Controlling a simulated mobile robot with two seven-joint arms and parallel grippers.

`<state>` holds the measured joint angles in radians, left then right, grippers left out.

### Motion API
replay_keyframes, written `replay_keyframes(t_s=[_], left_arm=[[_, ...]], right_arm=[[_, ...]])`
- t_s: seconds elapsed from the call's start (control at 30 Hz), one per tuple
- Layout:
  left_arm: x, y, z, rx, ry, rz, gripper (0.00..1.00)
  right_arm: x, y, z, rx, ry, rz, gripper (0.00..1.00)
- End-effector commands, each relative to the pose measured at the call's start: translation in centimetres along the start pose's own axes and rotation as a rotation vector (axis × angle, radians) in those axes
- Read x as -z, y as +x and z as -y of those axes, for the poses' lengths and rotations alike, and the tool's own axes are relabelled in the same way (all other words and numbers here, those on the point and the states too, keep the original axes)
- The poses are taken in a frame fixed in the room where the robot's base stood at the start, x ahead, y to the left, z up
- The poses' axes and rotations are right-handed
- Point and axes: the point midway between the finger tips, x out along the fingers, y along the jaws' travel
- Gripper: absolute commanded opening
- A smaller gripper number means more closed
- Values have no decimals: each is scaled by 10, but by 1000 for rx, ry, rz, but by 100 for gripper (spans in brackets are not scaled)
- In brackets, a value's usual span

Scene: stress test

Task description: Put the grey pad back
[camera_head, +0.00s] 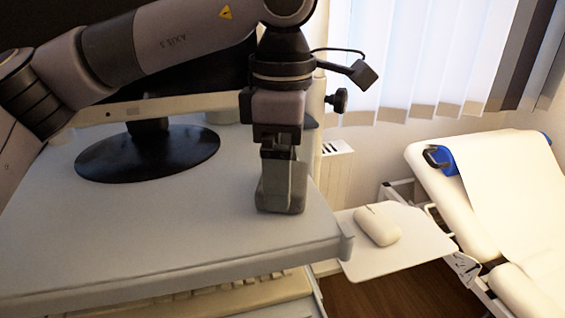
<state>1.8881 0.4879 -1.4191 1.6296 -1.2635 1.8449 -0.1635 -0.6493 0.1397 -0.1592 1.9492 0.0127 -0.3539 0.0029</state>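My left gripper (280,152) points straight down over the right part of the grey desk top. Its fingers close around the upper part of a small upright grey block, which looks like the grey pad (284,196). The pad's lower end is at or just above the desk top (180,225), near its right edge; I cannot tell if it touches. The fingers hide part of the pad. My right gripper is not in view.
A monitor on a round black base (150,152) stands behind, left of the gripper. A keyboard (215,302) lies below the front edge. A white mouse (377,226) rests on a side shelf (400,255). A padded white couch (440,185) stands at right.

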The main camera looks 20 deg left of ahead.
Motion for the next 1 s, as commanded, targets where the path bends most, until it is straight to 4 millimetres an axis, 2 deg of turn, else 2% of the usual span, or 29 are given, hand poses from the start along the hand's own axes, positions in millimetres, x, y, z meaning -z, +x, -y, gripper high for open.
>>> replay_keyframes(t_s=[0.33,0.37,0.4,0.63,0.77,0.87,1.0], left_arm=[[0,4,0,0,-1,0,65],[0,4,0,0,-1,0,92],[0,3,0,0,-1,0,100],[0,2,0,0,-1,0,100],[0,-5,0,-3,-1,1,100],[-1,-21,-1,-3,-3,2,100],[-1,-55,-1,-4,-3,3,100]], right_arm=[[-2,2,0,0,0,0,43],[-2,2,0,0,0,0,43],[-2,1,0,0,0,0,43],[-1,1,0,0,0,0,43],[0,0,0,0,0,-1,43],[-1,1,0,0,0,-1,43],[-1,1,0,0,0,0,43]])
